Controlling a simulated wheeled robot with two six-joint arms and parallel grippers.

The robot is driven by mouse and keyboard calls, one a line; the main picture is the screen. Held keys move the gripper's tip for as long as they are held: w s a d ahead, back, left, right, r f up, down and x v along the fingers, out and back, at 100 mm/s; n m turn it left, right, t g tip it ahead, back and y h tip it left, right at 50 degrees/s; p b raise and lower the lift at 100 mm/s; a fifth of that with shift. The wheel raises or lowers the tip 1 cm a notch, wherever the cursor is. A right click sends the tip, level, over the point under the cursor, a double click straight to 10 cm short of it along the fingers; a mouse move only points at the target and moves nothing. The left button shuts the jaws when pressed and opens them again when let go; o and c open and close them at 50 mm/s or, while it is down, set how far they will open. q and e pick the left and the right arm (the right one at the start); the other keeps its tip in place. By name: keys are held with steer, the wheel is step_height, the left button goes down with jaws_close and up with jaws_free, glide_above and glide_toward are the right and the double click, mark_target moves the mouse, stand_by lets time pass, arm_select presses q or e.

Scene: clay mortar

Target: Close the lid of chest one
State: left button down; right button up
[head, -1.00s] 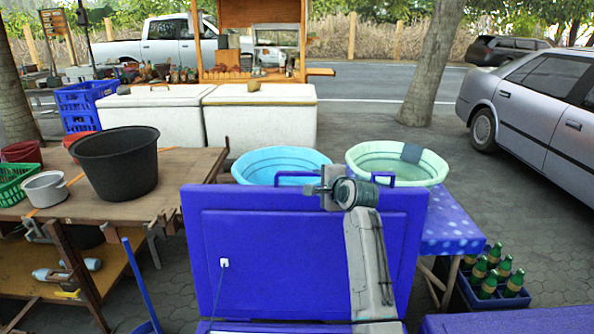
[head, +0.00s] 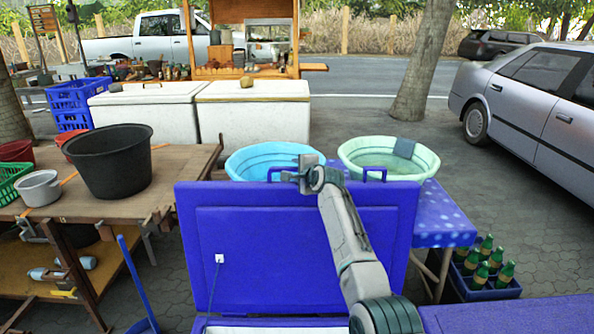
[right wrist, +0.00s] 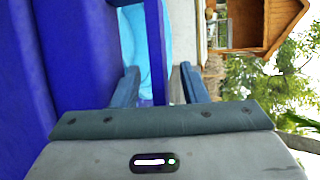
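A blue chest has its lid (head: 270,235) standing open and upright, its panelled inner face towards me. Blue handle pieces (head: 375,170) rise from the lid's top edge. My right gripper (head: 303,172) is at that top edge, by the left handle piece. In the right wrist view my right gripper's (right wrist: 158,75) two fingers are apart, with a blue handle bar (right wrist: 156,45) between them and space visible on both sides. The lid's large blue face (right wrist: 75,60) lies left of the fingers. My left gripper is out of view.
Behind the lid are a light blue basin (head: 262,158) and a pale green basin (head: 390,155). A wooden table (head: 70,205) with a black tub (head: 112,160) is at left. A crate of green bottles (head: 485,290) and another blue surface (head: 510,315) are at right.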

steer(key=shift+w, duration=0.1)
jaws_close()
steer(key=shift+f, duration=0.1)
stand_by(0.3)
